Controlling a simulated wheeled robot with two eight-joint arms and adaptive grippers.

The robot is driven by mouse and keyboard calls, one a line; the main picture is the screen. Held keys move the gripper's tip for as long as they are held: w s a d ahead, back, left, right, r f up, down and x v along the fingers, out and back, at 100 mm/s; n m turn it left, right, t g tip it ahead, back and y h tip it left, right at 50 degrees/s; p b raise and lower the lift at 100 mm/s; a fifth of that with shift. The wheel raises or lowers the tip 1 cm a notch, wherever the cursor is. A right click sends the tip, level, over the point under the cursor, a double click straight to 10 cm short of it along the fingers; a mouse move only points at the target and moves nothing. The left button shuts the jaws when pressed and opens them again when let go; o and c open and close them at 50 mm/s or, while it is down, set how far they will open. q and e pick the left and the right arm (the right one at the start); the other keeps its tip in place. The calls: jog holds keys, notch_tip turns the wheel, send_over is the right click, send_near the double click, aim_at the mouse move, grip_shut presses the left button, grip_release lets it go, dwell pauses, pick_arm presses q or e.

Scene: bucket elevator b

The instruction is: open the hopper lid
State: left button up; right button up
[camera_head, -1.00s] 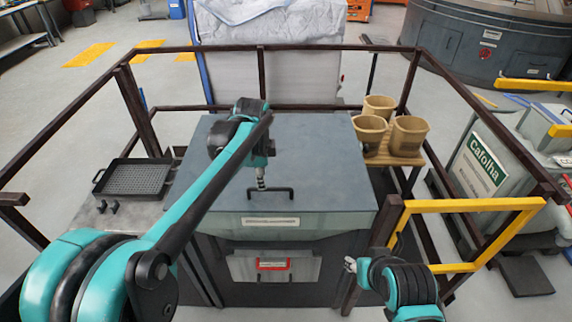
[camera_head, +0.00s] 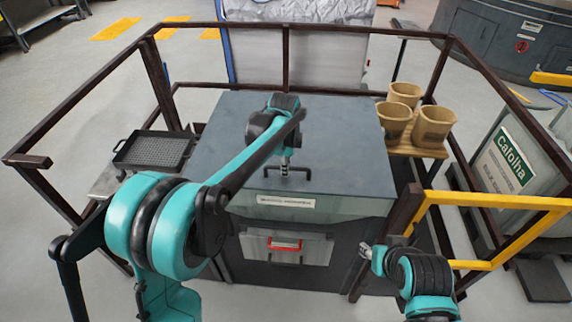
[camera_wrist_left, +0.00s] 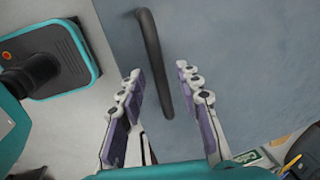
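The hopper lid (camera_head: 335,150) is a flat dark blue-grey panel on top of the hopper, and it lies shut. A dark bar handle (camera_head: 301,171) stands near its front edge; the handle also shows in the left wrist view (camera_wrist_left: 153,55). My left gripper (camera_head: 285,172) is over the lid at the handle. In the left wrist view my left gripper (camera_wrist_left: 165,95) is open, with one finger on each side of the handle's lower end and gaps to both. My right gripper (camera_head: 364,253) is low in front of the hopper, right of centre; its fingers are too small to read.
A dark railing (camera_head: 290,85) surrounds the hopper, with a yellow gate frame (camera_head: 490,200) at the right. Several tan buckets (camera_head: 434,126) stand on a wooden shelf right of the lid. A black perforated tray (camera_head: 153,150) sits at the left. The lid's top is otherwise clear.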

pick_arm(q)
grip_shut()
jog(key=w+r+p, duration=0.4)
jog(key=r+p, duration=0.5)
jog(key=w+r+p, duration=0.5)
jog(key=r+p, duration=0.4)
jog(key=r, duration=0.1)
jog(key=w+r+g+p, duration=0.1)
jog(key=w+r+p, duration=0.3)
jog(key=r+p, duration=0.5)
jog(key=shift+w+r, duration=0.15)
jog(key=shift+r, duration=0.45)
jog(key=shift+a, duration=0.1)
